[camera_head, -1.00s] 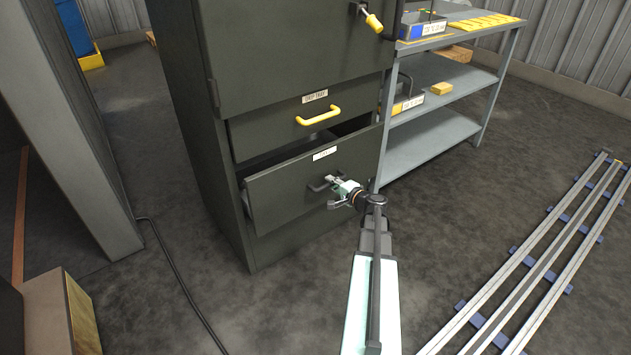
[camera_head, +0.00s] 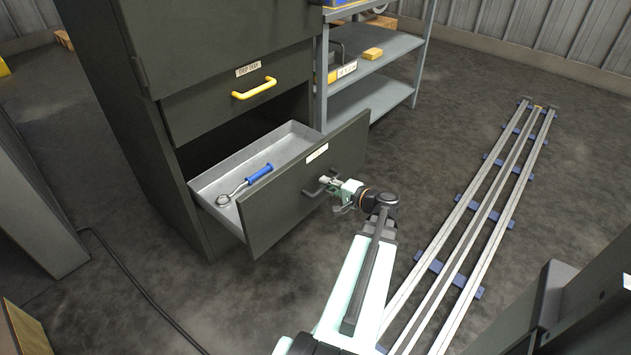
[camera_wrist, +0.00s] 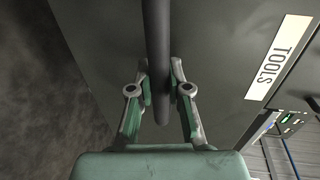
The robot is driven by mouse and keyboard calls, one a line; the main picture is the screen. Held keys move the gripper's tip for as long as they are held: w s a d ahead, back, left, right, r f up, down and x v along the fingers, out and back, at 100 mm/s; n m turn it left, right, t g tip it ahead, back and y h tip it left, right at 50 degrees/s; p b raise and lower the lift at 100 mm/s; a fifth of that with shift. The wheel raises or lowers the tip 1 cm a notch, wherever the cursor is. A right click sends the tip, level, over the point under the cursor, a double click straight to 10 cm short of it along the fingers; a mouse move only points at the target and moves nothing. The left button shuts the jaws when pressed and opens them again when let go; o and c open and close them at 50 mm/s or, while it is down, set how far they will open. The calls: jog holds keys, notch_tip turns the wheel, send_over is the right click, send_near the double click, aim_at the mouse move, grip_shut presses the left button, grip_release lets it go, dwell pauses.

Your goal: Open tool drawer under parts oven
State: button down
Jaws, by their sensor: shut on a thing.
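The tool drawer (camera_head: 290,205) is the lower drawer of the dark cabinet under the parts oven (camera_head: 215,40). It stands well out, showing its grey tray (camera_head: 225,180) with a blue-handled wrench-like tool (camera_head: 258,174) lying inside. In the wrist view the drawer's label reads TOOLS (camera_wrist: 279,57). My gripper (camera_head: 326,186) is at the dark bar handle (camera_head: 312,193) on the drawer front. In the wrist view my gripper (camera_wrist: 160,88) has its two fingers closed on either side of the dark handle (camera_wrist: 158,50).
Above is a shut drawer with a yellow handle (camera_head: 254,88). A grey shelf unit (camera_head: 385,60) stands behind at the right. Floor rails (camera_head: 480,220) run along the right. A black cable (camera_head: 130,280) lies on the floor at the left. Floor in front is open.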

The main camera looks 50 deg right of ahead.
jog(key=shift+s, duration=0.45)
jog(key=c, duration=1.1)
grip_release()
jog(key=v, duration=1.2)
jog(key=shift+d, duration=0.1)
